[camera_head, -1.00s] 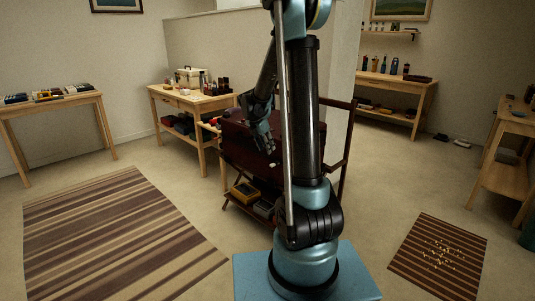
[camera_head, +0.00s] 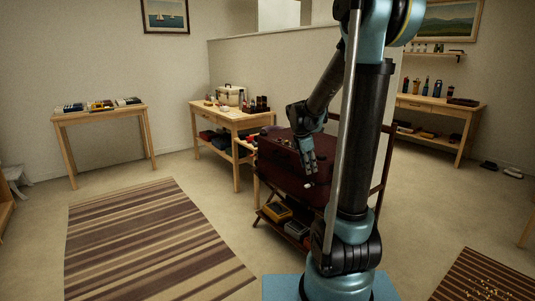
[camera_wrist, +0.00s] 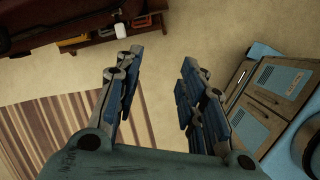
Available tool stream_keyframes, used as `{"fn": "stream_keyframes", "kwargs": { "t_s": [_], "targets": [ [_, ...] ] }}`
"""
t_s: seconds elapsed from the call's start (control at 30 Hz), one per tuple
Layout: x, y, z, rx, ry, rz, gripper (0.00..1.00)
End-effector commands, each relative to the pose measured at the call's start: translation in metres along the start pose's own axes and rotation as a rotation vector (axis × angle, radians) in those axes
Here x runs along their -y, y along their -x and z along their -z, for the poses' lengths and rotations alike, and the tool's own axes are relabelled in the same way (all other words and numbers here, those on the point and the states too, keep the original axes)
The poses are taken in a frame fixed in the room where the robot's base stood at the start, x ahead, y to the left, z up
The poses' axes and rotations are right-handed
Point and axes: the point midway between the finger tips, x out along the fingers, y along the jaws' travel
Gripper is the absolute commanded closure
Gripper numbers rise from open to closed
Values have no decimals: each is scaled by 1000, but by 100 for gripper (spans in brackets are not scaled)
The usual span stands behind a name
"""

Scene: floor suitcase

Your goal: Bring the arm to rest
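My arm stands right of centre in the head view, its forearm angled down to the left. My gripper (camera_head: 309,172) hangs in front of the dark red suitcase (camera_head: 275,158) on the wooden rack. In the wrist view my gripper (camera_wrist: 158,62) has its fingers well apart, with only floor seen between them. It holds nothing. Part of the suitcase (camera_wrist: 45,18) shows at the top left of the wrist view, apart from the fingers. The arm's column hides part of the rack.
A striped rug (camera_head: 150,240) lies on the left floor, a smaller one (camera_head: 490,280) at lower right. A table with a cream case (camera_head: 230,96) stands behind the rack. A table with books (camera_head: 100,112) stands at left. Open floor lies between the left table and the rack.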

Motion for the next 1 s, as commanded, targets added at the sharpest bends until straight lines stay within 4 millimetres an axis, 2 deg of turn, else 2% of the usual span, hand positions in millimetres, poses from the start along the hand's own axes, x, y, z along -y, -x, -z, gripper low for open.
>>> {"fn": "stream_keyframes", "kwargs": {
  "t_s": [0.03,0.2,0.5,0.73,1.0],
  "targets": [
    [14,6,-2,-8,-58,1,63],
    [55,22,-3,-40,-277,6,63],
    [127,39,2,-93,-663,30,63],
    [181,42,12,-131,-959,60,63],
    [241,36,29,-170,-1306,110,63]
  ]
}}
